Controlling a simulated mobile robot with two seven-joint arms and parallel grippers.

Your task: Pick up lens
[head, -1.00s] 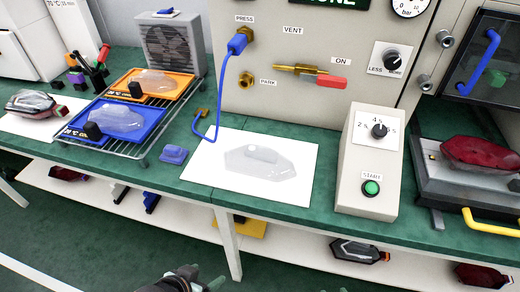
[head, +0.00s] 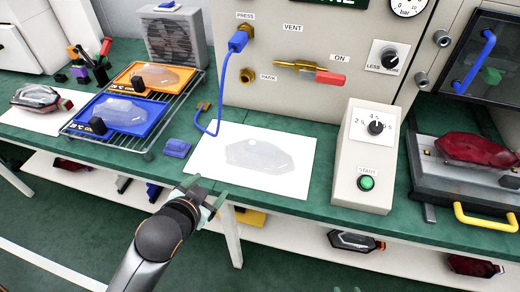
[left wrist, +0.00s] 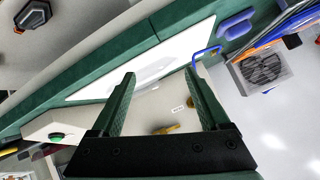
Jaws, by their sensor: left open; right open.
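A clear, pale lens (head: 259,155) lies flat on a white sheet (head: 300,182) on the green bench. In the left wrist view the lens (left wrist: 156,68) shows faintly between the fingers. My left gripper (head: 206,192) is open and empty at the bench's front edge, left of and nearer than the lens, not touching it. In the left wrist view its two fingers (left wrist: 160,76) stand apart. Other clear lenses lie on the orange tray (head: 152,77) and the blue tray (head: 122,112). Only small dark tips, apparently my right gripper (head: 346,289), show at the bottom edge.
A blue hose (head: 222,90) hangs from the panel to the bench beside the sheet. A blue block (head: 176,148) lies left of the sheet. The control box (head: 364,160) stands to its right. A wire rack (head: 140,142) holds the trays. A shelf runs below the bench.

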